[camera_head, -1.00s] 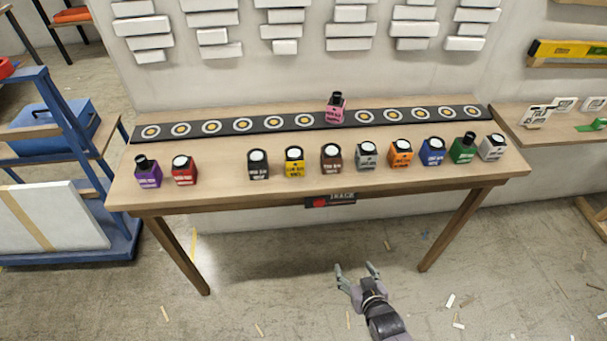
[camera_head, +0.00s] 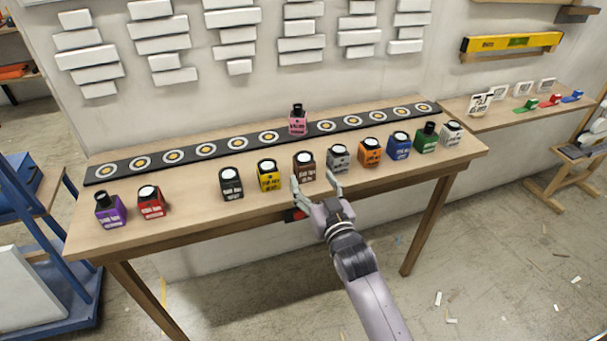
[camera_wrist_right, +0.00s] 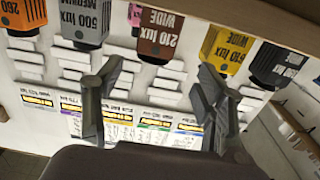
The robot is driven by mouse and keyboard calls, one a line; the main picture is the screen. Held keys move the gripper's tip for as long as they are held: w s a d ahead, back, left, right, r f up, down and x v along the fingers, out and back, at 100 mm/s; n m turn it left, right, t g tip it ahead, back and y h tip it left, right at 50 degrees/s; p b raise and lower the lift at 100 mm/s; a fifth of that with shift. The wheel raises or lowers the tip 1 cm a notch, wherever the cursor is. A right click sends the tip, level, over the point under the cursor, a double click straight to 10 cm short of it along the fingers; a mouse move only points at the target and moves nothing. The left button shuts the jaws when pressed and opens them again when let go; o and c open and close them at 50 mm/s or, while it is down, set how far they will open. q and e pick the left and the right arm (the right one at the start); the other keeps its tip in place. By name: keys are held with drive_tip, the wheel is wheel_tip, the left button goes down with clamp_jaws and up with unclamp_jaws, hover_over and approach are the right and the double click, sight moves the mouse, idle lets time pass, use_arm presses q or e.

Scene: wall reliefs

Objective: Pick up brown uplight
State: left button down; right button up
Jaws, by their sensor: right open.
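The brown uplight (camera_head: 304,167) is a small dark brown block with a white round top, standing in the front row on the wooden table (camera_head: 200,210). In the right wrist view the brown uplight (camera_wrist_right: 160,33) is labelled "210 lux WIDE" and appears upside down, beyond the fingertips and roughly between them. My right gripper (camera_head: 315,182) is open and empty at the table's front edge, just in front of the brown uplight. Its two fingers also show spread in the right wrist view (camera_wrist_right: 160,70). My left gripper is not in view.
A yellow uplight (camera_head: 268,174) stands left of the brown one and a grey uplight (camera_head: 338,157) right of it, both close. A pink uplight (camera_head: 298,121) sits on the black strip (camera_head: 205,149) with ringed spots behind. Several other coloured uplights share the front row.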

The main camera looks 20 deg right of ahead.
sight(308, 168)
drive_tip(key=w+b, duration=0.1)
drive_tip(key=w, duration=0.2)
drive_tip(key=shift+w+f, duration=0.1)
drive_tip(key=shift+w, duration=0.2)
drive_tip(key=w+b, duration=0.2)
drive_tip(key=w, duration=0.1)
drive_tip(key=w+b, duration=0.1)
drive_tip(key=b, duration=0.1)
drive_tip(key=shift+w+d+f, duration=0.2)
drive_tip(key=shift+w+f, duration=0.1)
drive_tip(key=shift+f, duration=0.05)
drive_tip(key=shift+w+r, duration=0.1)
drive_tip(key=shift+w, duration=0.1)
drive_tip(key=shift+r, duration=0.1)
drive_tip(key=c, duration=1.3)
